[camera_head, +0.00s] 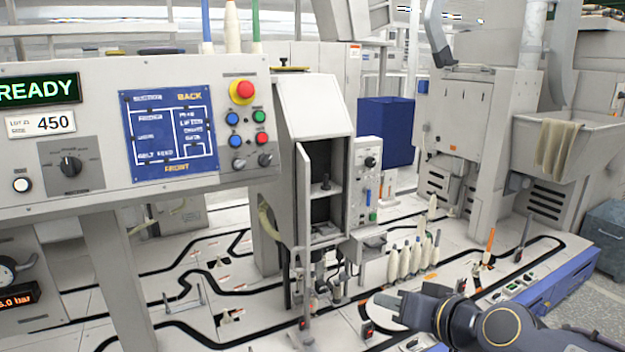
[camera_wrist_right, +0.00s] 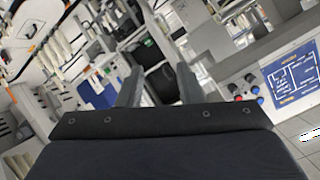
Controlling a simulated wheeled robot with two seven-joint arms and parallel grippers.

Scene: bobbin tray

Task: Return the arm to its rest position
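My right arm comes in from the lower right in the head view. Its gripper (camera_head: 388,302) points left, above the white floor with black track lines. In the right wrist view the two fingers of the right gripper (camera_wrist_right: 160,82) stand apart with nothing held between them. Several cream bobbins (camera_head: 405,262) stand upright in a group just behind the right gripper in the head view; a tray under them cannot be made out. My left gripper is in neither view.
A grey machine cabinet (camera_head: 313,110) with an open dark bay stands left of the right gripper. A control panel (camera_head: 222,150) with a READY display fills the left. A blue-sided bench (camera_head: 560,283) lies at right. A blue box (camera_head: 385,130) is farther back.

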